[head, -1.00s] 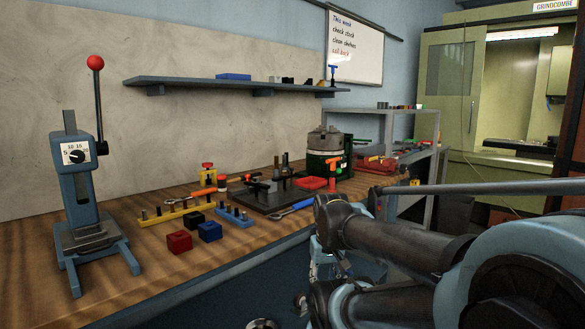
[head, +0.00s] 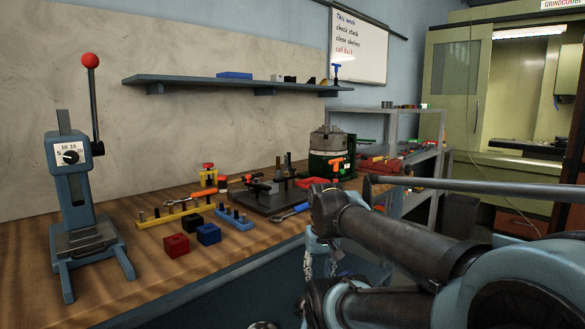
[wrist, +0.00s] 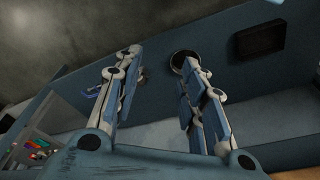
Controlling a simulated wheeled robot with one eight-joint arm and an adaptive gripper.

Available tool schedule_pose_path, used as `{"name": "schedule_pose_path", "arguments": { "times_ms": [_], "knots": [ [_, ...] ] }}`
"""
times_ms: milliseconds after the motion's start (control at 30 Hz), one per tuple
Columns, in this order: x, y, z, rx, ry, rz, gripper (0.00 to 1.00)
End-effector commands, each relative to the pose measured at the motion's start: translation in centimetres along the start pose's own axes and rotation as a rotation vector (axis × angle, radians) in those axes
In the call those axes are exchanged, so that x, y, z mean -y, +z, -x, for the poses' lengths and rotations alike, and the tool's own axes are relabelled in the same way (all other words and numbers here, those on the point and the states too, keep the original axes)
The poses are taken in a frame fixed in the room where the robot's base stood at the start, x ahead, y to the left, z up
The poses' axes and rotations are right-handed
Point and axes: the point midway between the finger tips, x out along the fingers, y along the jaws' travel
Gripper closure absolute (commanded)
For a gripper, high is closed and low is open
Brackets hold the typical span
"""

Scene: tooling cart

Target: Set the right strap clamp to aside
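A dark fixture plate (head: 262,205) lies on the wooden bench with small dark clamp parts and upright studs on it. The right strap clamp appears to be the dark piece (head: 284,176) at the plate's right side, but it is too small to make out clearly. My gripper (wrist: 162,62) shows in the wrist view with its two fingers apart and nothing between them. It hangs off the bench's front side, away from the plate, and is partly hidden by my arm in the head view.
A blue press with a red-knobbed lever (head: 75,190) stands at the bench's left. A red block (head: 176,245), a blue block (head: 208,234) and a blue stud rack (head: 234,219) sit before the plate. A wrench (head: 288,213) lies beside it. Bare bench lies at front left.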

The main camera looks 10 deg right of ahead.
Motion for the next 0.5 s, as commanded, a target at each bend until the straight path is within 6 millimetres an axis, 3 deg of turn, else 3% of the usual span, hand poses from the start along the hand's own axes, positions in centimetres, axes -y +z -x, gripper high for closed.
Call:
{"name": "schedule_pose_path", "arguments": {
  "times_ms": [200,500],
  "knots": [
    [0.0,-6.4,6.5,0.023,0.002,-0.159,0.62],
    [0.3,-15.3,14.2,0.056,0.011,-0.389,0.62]
  ]
}}
